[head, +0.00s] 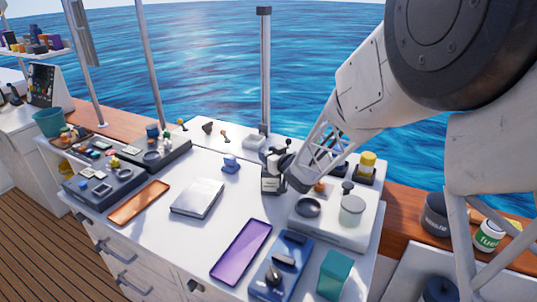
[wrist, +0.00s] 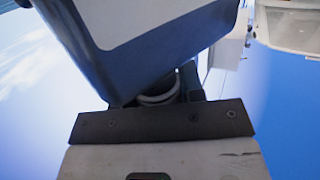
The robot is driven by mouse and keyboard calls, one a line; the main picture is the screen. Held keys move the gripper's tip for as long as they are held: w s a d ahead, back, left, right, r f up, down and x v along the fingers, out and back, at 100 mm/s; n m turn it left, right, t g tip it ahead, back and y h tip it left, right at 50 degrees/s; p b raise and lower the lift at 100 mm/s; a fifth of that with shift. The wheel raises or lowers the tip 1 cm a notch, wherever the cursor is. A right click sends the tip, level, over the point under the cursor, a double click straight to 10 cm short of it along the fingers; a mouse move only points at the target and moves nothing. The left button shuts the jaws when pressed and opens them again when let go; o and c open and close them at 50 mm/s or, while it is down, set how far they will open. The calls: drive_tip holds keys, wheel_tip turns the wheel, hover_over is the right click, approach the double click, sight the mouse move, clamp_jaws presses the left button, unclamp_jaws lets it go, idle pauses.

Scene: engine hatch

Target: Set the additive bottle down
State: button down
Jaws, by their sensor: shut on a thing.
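My gripper (head: 279,162) is shut on the additive bottle (head: 271,181), a small dark bottle with a pale label, over the middle right of the white worktop (head: 160,220). In the wrist view the bottle (wrist: 150,60) is close up, dark blue with a whitish panel, and tilted in that picture. The gripper (wrist: 170,98) covers its neck end, where a pale ring shows. The bottle looks roughly upright in the head view. I cannot tell whether its base touches the worktop.
A white unit (head: 330,232) with a round dark dish and a lidded jar stands just right. A silver flat box (head: 198,198), an orange tray (head: 139,203), a purple tray (head: 241,250) and a blue device (head: 281,266) lie around. A small blue item (head: 230,164) sits left.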

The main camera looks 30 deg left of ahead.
drive_tip(key=c, duration=0.7)
unclamp_jaws()
drive_tip(key=shift+c, duration=0.2)
drive_tip(key=shift+r, duration=0.15)
drive_tip(key=shift+v, duration=0.75)
drive_tip(key=s+d+r, duration=0.1)
drive_tip(key=d+r, duration=0.2)
drive_tip(key=r, duration=0.4)
drive_tip(key=shift+s+r, duration=0.25)
drive_tip(key=shift+s, duration=0.05)
drive_tip(key=shift+d, duration=0.1)
